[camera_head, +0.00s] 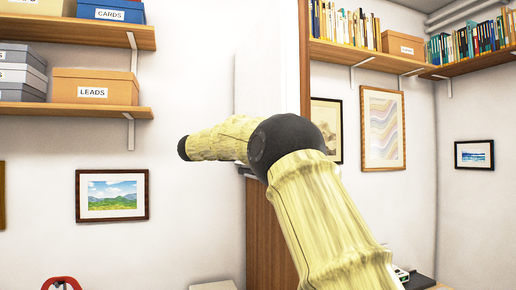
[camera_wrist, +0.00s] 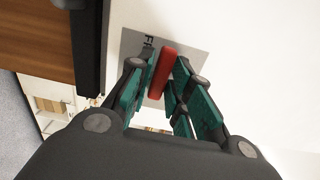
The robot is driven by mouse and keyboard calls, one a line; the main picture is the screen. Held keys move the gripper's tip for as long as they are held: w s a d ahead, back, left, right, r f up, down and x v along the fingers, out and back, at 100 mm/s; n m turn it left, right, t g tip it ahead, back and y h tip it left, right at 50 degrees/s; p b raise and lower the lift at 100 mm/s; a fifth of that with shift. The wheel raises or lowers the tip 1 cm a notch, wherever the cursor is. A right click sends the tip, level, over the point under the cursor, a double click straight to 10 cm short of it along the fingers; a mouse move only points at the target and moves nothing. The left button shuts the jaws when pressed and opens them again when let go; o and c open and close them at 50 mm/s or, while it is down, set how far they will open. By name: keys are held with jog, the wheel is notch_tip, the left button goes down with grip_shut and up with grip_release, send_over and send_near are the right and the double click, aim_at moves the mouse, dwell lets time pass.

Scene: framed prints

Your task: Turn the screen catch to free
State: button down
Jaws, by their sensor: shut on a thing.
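The screen catch shows in the wrist view as a red bar-shaped handle (camera_wrist: 162,73) on a grey plate (camera_wrist: 192,42).
A white panel (camera_head: 262,85) stands beside a wooden post (camera_head: 266,235). Shelves with boxes, including one marked LEADS (camera_head: 95,87), are at upper left. A framed landscape (camera_head: 112,195) hangs below them. More prints (camera_head: 382,129) and book shelves are at right.

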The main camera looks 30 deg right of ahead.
dwell(0.5)
jog(key=c, duration=1.4)
grip_release()
jog(key=shift+c, duration=0.2)
jog(key=v, duration=1.2)
jog(key=shift+f, duration=0.1)
